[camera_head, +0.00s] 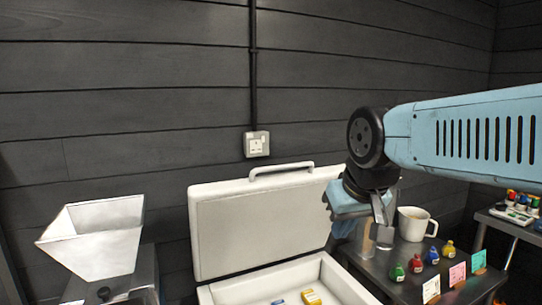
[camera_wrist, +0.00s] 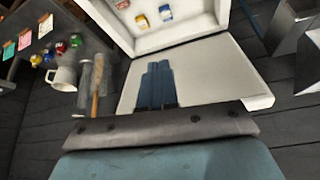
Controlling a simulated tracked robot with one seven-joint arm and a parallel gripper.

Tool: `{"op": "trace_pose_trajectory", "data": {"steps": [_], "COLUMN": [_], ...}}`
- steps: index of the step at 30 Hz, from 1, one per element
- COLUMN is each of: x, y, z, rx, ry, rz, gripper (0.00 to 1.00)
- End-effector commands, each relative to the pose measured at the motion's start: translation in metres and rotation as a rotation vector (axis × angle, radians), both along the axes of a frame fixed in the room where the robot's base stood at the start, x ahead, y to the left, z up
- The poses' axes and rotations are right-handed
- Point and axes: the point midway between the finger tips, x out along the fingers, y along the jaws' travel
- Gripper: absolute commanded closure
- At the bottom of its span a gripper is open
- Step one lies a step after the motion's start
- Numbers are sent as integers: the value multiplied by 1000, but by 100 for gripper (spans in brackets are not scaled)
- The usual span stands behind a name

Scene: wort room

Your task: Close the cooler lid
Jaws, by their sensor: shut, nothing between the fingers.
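The white cooler (camera_head: 352,284) stands open in the head view, and its box also shows at the top of the wrist view (camera_wrist: 190,32). Its lid (camera_head: 262,225) is raised and leans back a little, with a handle (camera_head: 282,168) on its top edge. In the wrist view the lid (camera_wrist: 215,75) is a pale panel beyond my fingers. My gripper (camera_wrist: 157,68) is shut and empty, its blue fingers overlapping the lid in that view. In the head view my gripper (camera_head: 344,228) is at the lid's right edge; I cannot tell whether it touches.
Small yellow (camera_head: 311,297) and blue (camera_head: 278,302) items lie in the cooler. On the right, a dark table (camera_head: 405,291) holds a white mug (camera_head: 415,224), clear cylinders and several coloured bottles. A white hopper (camera_head: 97,237) stands left. A dark wall is behind.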

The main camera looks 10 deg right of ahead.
Motion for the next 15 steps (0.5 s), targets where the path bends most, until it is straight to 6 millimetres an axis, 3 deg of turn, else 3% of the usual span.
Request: {"op": "trace_pose_trajectory", "data": {"steps": [5,15], "x": [35,128], "y": [-2,6], "z": [37,116], "rx": [-6,-25], "ry": [61,227], "rz": [18,63], "gripper": [100,100]}}
